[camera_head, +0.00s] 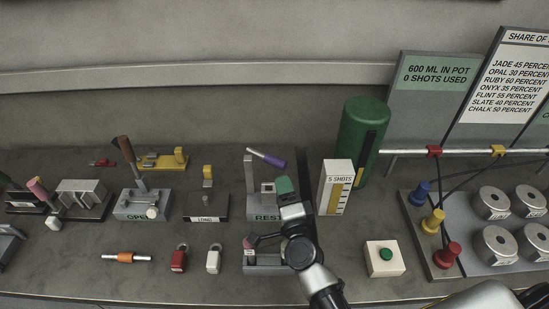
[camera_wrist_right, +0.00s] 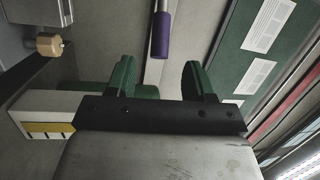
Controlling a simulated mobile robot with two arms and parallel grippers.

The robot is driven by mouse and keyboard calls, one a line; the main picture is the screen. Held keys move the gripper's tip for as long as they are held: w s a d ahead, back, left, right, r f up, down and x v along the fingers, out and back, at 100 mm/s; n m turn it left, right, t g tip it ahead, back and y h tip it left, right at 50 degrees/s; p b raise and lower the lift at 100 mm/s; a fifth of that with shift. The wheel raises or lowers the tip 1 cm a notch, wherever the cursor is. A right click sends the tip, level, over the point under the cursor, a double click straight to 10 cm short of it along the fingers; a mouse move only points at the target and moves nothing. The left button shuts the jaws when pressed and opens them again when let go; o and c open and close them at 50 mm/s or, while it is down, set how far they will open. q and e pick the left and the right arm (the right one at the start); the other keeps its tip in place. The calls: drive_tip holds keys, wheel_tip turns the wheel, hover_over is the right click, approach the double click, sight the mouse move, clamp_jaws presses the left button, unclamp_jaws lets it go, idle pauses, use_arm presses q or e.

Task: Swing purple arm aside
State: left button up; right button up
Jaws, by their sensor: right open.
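The purple arm (camera_head: 268,158) is a purple grip on a light rod that sticks out to the right from the top of a grey upright post. The post stands on a grey fixture labelled REST (camera_head: 267,216). My right gripper (camera_head: 286,186) has green fingers and is just below and to the right of the purple grip. In the right wrist view the purple grip (camera_wrist_right: 161,35) points down toward the gap between the two open fingers (camera_wrist_right: 160,78). The gap is empty, and the grip looks apart from both fingers. My left gripper is not in view.
A white box labelled 5 SHOTS (camera_head: 336,187) and a green cylinder (camera_head: 362,140) stand close to the right of the gripper. A small grey fixture with a dark lever (camera_head: 262,240) is beside my right arm. A green-button box (camera_head: 384,258) sits farther right.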

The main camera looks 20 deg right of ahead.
sight(276, 162)
drive_tip(key=w, duration=0.5)
drive_tip(key=w+r, duration=0.1)
drive_tip(key=w, duration=0.2)
drive_tip(key=shift+w+d+b, duration=0.15)
drive_tip(key=shift+w+b, duration=0.05)
drive_tip(key=shift+b, duration=0.1)
drive_tip(key=shift+w+r, duration=0.15)
drive_tip(key=shift+w, duration=0.1)
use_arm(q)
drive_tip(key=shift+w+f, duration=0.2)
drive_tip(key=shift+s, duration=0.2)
use_arm(e)
drive_tip(key=shift+c, duration=0.5)
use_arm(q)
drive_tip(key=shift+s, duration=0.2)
use_arm(e)
clamp_jaws()
